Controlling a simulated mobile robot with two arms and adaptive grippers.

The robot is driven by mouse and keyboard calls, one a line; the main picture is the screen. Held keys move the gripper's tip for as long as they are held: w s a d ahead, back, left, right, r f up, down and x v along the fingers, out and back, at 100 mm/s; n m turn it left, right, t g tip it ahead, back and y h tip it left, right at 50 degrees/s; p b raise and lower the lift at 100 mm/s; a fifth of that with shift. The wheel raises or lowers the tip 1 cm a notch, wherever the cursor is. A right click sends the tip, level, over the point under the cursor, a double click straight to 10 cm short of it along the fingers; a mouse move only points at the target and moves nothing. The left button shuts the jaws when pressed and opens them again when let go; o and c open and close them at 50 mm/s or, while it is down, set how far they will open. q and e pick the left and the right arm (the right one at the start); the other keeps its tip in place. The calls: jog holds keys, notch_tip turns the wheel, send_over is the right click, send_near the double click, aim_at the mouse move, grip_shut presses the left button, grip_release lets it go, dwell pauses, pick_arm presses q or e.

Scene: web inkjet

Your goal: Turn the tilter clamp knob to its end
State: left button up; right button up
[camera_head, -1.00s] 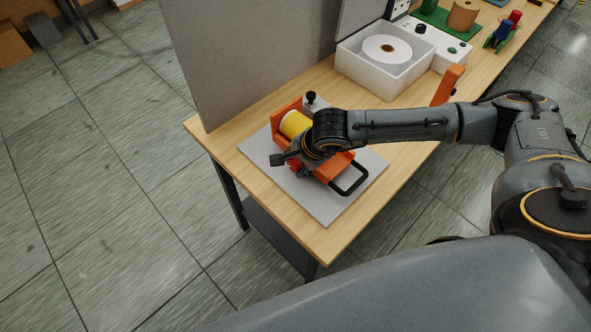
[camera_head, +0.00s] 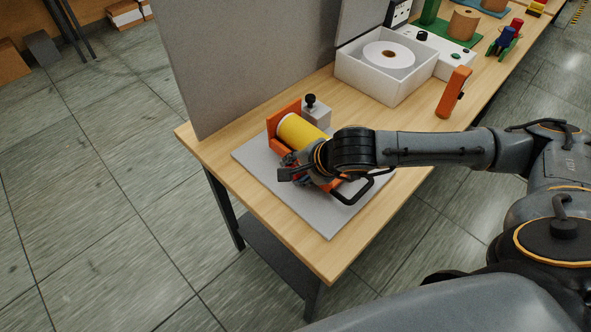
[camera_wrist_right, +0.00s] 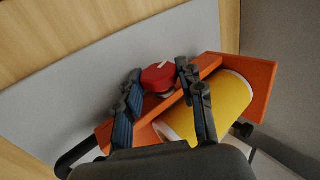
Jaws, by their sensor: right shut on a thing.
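The tilter is an orange cradle (camera_head: 284,122) with a yellow roll (camera_head: 299,130) lying in it, on a grey plate (camera_head: 326,222). A black handle loop (camera_head: 352,193) sticks out at its front. In the right wrist view, a round red knob (camera_wrist_right: 158,78) with a white mark sits on the side of the orange cradle (camera_wrist_right: 256,70). My right gripper (camera_wrist_right: 159,72) is shut on this red knob, one finger on each side. In the head view, my right gripper (camera_head: 291,172) is at the cradle's front left side, and the arm hides part of the cradle. My left gripper is not in view.
A small grey block with a black knob (camera_head: 310,101) stands behind the roll. A grey panel (camera_head: 245,65) rises at the table's back left. A white box (camera_head: 378,85) with a white roll and an orange upright part (camera_head: 454,92) stand to the right.

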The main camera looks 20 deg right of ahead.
jog(key=o, duration=1.2)
jog(key=v, duration=0.7)
jog(key=shift+s+d+r, duration=0.1)
jog(key=shift+s+r, duration=0.05)
